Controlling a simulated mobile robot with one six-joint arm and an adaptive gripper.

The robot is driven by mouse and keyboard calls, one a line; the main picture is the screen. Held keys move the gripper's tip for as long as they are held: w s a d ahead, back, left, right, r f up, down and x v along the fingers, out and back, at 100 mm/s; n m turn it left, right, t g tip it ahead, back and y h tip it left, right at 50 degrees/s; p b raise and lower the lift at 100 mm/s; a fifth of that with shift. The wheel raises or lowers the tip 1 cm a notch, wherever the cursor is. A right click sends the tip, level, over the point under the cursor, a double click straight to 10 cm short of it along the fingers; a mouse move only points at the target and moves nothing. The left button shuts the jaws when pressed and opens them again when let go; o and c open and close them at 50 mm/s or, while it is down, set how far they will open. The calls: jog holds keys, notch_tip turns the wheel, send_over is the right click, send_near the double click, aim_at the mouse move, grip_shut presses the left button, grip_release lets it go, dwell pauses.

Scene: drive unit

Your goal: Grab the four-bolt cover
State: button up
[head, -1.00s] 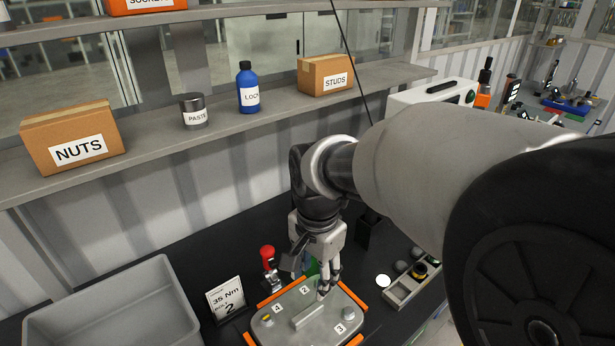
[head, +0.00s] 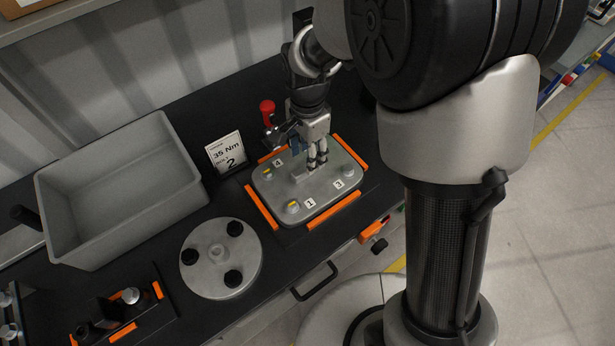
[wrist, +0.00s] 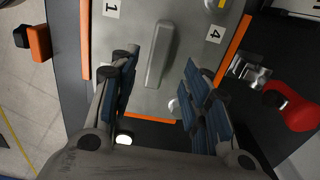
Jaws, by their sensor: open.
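The four-bolt cover (head: 275,195) is a grey rounded plate with numbered corners and a raised bar handle in the middle. It lies flat between orange edge guides on the black bench. Bolt heads show by labels 4, 1 and 3; the far corner is hidden behind my gripper. My gripper (head: 317,160) is open and points down over the cover by the handle. In the wrist view, its blue-padded fingers (wrist: 160,62) stand apart to either side of the handle (wrist: 157,58), towards its lower end. Nothing is held. I cannot tell the height of the fingertips over the plate.
A red-topped tool (head: 267,108) stands close behind my gripper. A torque sign (head: 226,152) stands left of the cover, beside a large empty grey bin (head: 120,190). A round disc with three black knobs (head: 222,285) lies at the front.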

jog(key=f, duration=0.1)
jog(key=f+b, duration=0.1)
jog(key=f, duration=0.1)
jog(key=f+b, duration=0.1)
jog(key=shift+s+f, duration=0.25)
jog(key=shift+f, duration=0.15)
jog(key=shift+w+f, duration=0.1)
jog(key=shift+f, duration=0.25)
jog(key=shift+c, duration=0.3)
grip_shut()
jog(key=shift+r, duration=0.2)
